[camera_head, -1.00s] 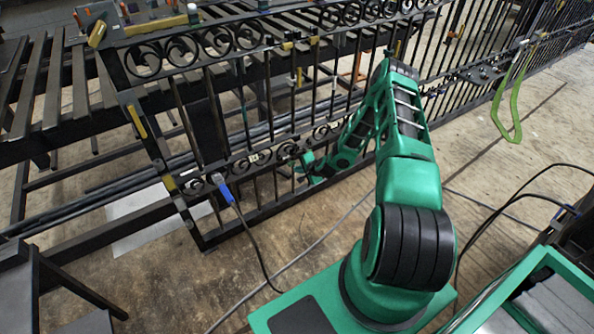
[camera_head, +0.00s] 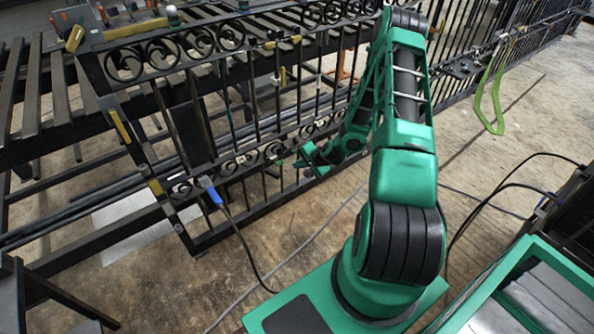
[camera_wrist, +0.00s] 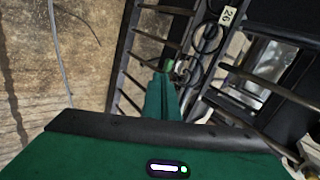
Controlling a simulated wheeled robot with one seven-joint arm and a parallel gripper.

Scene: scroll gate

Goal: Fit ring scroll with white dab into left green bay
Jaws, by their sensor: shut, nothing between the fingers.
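My gripper (camera_head: 303,156) is at the gate's lower row of rings and scrolls (camera_head: 228,168) in the head view. In the wrist view my gripper (camera_wrist: 165,80) is shut and empty, its fingers pointing at the gate bars. Dark rings and scrolls (camera_wrist: 206,40) run just right of the fingertips. A small green patch shows at the fingertips; I cannot tell whether it is on the gate or on my gripper. I cannot make out a ring scroll with a white dab, nor the left green bay.
The dark gate (camera_head: 180,200) leans across a slatted rack (camera_head: 60,100). A pale tag marked 26 (camera_wrist: 228,15) is on it. A green strap (camera_head: 490,100) hangs at right. Open floor lies in front.

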